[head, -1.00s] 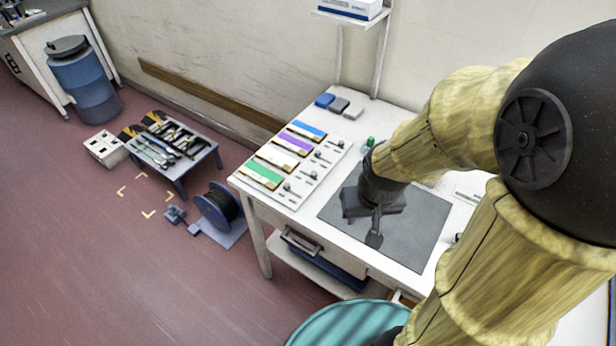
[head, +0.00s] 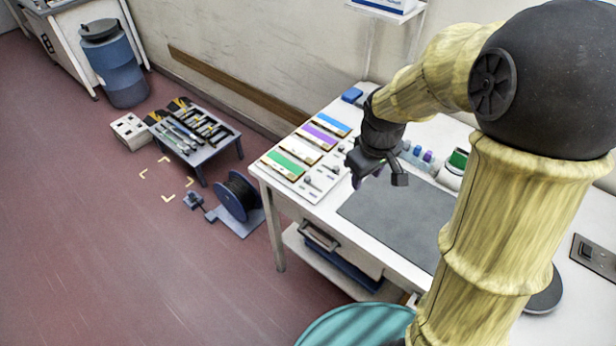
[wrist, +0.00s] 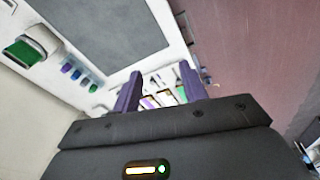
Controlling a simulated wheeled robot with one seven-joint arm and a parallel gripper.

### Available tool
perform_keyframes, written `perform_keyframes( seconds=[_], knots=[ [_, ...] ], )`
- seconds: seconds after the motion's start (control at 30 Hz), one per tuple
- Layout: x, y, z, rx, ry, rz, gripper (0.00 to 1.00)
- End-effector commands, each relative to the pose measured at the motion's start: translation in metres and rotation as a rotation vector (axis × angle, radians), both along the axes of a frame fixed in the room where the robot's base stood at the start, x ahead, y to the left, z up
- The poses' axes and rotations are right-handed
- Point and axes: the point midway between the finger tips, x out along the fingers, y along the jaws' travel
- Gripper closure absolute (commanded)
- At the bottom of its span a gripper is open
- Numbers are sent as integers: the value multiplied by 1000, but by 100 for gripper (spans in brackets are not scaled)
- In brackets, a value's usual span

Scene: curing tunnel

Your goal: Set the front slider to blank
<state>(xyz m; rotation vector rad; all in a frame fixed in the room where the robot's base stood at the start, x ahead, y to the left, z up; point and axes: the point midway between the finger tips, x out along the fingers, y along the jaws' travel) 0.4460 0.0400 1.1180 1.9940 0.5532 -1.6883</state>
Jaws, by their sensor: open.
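The slider panel (head: 317,191) is a white board on the left end of the white table. It carries green (head: 284,165), white (head: 302,152), purple (head: 319,138) and blue (head: 334,125) strips, each with a small grey knob to its right. The front knob (head: 308,182) is beside the green strip; its exact setting is too small to read. My gripper (head: 377,180) is open and empty, above the table just right of the panel. In the wrist view its two purple fingers (wrist: 159,75) point toward the panel, partly seen between them.
A dark grey mat (head: 395,222) covers the table's middle. Small coloured bottles (head: 418,156) and a green-labelled white container (head: 452,166) stand behind it. A blue block (head: 352,95) lies at the back. A spool (head: 238,195) and low tool table (head: 195,140) stand left on the floor.

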Motion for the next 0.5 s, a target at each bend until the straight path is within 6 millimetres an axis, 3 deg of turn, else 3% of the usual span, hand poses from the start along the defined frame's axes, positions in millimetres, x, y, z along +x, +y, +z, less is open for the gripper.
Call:
perform_keyframes(
  seconds=[0.03, 0.2, 0.5],
  knots=[
    [20, 10, -7, -16, 12, 112, 57],
    [72, 44, -13, -68, 51, 500, 57],
    [146, 105, -30, -120, 106, 1153, 57]
  ],
)
